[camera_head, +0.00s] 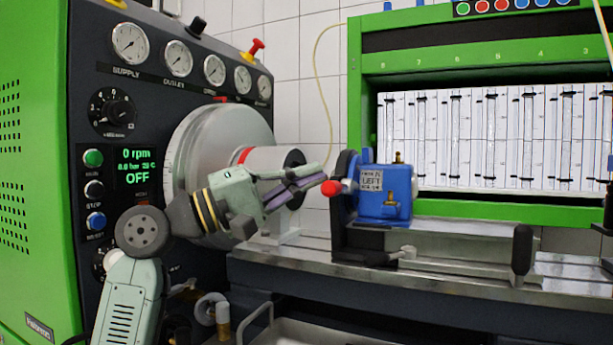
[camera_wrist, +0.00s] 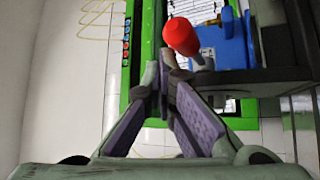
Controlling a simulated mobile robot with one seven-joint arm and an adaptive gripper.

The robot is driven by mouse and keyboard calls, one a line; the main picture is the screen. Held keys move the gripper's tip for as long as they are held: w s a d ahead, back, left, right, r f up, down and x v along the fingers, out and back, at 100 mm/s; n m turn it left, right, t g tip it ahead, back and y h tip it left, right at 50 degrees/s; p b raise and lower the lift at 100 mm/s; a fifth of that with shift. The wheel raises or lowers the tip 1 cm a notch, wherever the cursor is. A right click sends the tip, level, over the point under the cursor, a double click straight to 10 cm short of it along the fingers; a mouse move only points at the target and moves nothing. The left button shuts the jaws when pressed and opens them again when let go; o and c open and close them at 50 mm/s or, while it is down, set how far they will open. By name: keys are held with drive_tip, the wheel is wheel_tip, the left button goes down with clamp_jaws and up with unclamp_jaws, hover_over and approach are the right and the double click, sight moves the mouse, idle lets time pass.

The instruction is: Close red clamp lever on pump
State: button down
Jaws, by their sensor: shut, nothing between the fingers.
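The red clamp lever knob (camera_head: 331,188) sits at the left side of the blue pump (camera_head: 386,192), on the black bracket (camera_head: 345,235). My gripper (camera_head: 322,180) reaches in from the left, shut and empty, with its fingertips right beside the knob. In the wrist view the red knob (camera_wrist: 181,37) is just beyond and slightly right of the fingertips (camera_wrist: 164,62), on a short grey stem. Whether the fingertips touch the knob I cannot tell. Part of the blue pump (camera_wrist: 232,45) shows to the right of the knob. The lever's pivot is hidden.
A large grey drum (camera_head: 215,135) on the dark gauge panel (camera_head: 150,60) stands behind my arm. A metal bench rail (camera_head: 450,285) runs below the pump, with a black upright handle (camera_head: 522,250) at right. A green-framed glass tube panel (camera_head: 490,207) stands behind.

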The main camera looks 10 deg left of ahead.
drive_tip(key=shift+f+b, duration=0.3)
drive_tip(key=shift+f, duration=0.2)
drive_tip(key=shift+s+f, duration=0.15)
drive_tip(key=v, duration=1.2)
drive_tip(key=shift+a+r, duration=0.15)
drive_tip(key=shift+r, duration=0.1)
